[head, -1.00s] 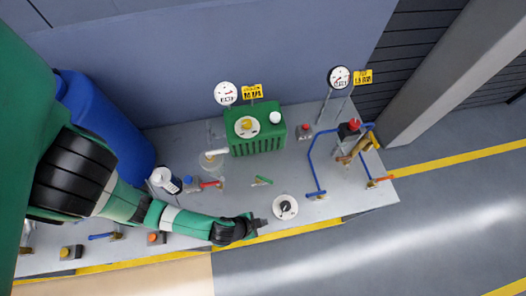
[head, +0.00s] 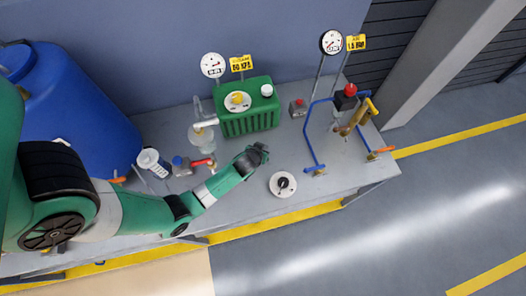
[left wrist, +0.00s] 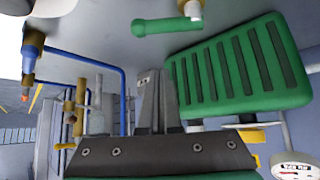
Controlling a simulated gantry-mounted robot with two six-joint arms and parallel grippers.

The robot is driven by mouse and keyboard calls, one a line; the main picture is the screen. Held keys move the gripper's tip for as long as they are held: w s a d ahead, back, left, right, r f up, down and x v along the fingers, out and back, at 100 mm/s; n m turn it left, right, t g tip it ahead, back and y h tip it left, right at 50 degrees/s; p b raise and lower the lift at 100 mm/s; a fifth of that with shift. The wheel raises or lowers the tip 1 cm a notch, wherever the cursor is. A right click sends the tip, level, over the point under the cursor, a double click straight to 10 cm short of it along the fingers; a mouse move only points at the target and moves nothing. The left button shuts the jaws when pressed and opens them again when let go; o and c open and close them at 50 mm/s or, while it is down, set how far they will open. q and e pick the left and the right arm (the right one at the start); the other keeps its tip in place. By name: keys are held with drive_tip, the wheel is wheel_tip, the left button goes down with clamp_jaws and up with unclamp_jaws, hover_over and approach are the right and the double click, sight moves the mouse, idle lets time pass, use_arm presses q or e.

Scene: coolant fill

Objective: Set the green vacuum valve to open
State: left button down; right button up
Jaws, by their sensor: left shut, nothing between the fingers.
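The green vacuum valve shows in the left wrist view as a green lever (left wrist: 160,27) on a pale stem with a brass part, against the grey bench surface. The lever points left from its stem there. In the head view my left gripper (head: 260,152) and forearm hide the valve. The gripper is in front of the green finned tank (head: 248,122). In the left wrist view my left gripper's fingers (left wrist: 155,80) are together and empty, apart from the lever in the picture, with the finned tank (left wrist: 240,65) to their right. My right gripper is not in view.
A red-handled valve (head: 202,162) is left of the gripper. A round dial (head: 283,185) sits near the front edge. A blue pipe frame (head: 308,145) stands to the right. Gauges rise behind, and a blue barrel (head: 70,105) is at left.

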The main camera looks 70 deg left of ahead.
use_arm(q)
drive_tip(key=shift+s+d+f, duration=0.1)
drive_tip(key=shift+d+f, duration=0.05)
drive_tip(key=shift+f, duration=0.95)
drive_tip(key=shift+s+d+f, duration=0.1)
drive_tip(key=shift+f, duration=1)
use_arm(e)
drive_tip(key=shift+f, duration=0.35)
use_arm(q)
drive_tip(key=shift+d, duration=0.1)
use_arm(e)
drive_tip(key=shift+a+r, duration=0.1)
use_arm(q)
drive_tip(key=shift+s+m, duration=0.1)
drive_tip(key=shift+m, duration=0.3)
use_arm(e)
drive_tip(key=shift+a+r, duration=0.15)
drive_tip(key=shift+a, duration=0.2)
use_arm(q)
drive_tip(key=shift+d+t+p, duration=0.1)
drive_tip(key=shift+t+p, duration=0.2)
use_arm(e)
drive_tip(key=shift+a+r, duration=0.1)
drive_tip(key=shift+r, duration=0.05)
